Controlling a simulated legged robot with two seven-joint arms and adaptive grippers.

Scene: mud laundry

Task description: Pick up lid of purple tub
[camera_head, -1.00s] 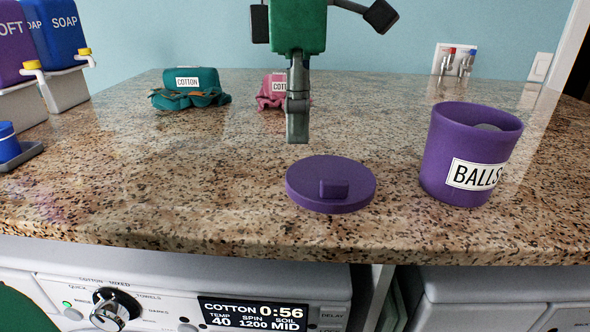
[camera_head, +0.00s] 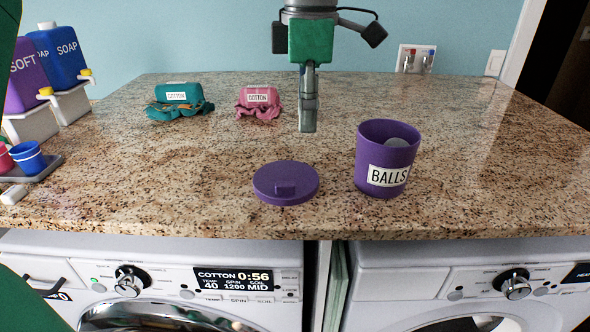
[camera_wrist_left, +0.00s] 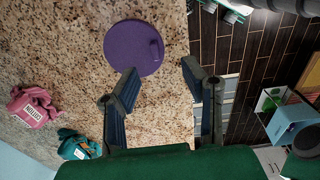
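The purple lid (camera_head: 265,182), a round disc with a small block handle, lies flat on the granite counter. It also shows in the left wrist view (camera_wrist_left: 125,48), near the top. The purple tub (camera_head: 372,150), labelled BALLS, stands upright and uncovered to the right of the lid, with a pale ball visible inside. My right gripper is not in view.
A teal COTTON bundle (camera_head: 178,97) and a pink one (camera_head: 258,99) lie further back. SOFT and SOAP (camera_head: 67,52) dispensers and a small tray with cups (camera_head: 28,158) stand at left. Washing machines (camera_head: 150,270) are under the counter's front edge. Counter around the lid is clear.

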